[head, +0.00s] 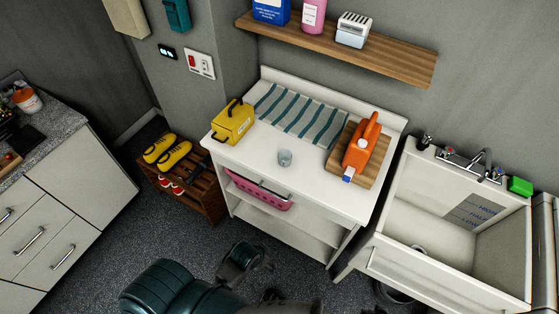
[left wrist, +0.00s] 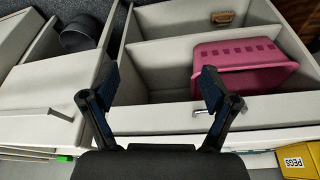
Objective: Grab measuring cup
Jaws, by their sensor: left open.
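The measuring cup (head: 285,158) is a small clear grey cup standing upright on the white counter top (head: 262,178), near its front middle. It does not show in the left wrist view. My left gripper (left wrist: 158,82) is open and empty, with its two dark fingers spread wide in front of the cabinet's open shelves. In the head view my left arm is low at the bottom, in front of the cabinet and apart from the cup; its fingers are hard to make out there. My right gripper is not in view.
A yellow pegs box (head: 233,121) stands left of the cup, and an orange jug (head: 362,146) on a wooden board (head: 375,168) stands right. A striped cloth (head: 298,108) lies behind. A pink basket (head: 258,192) sits on the shelf below. A sink (head: 440,215) is at right.

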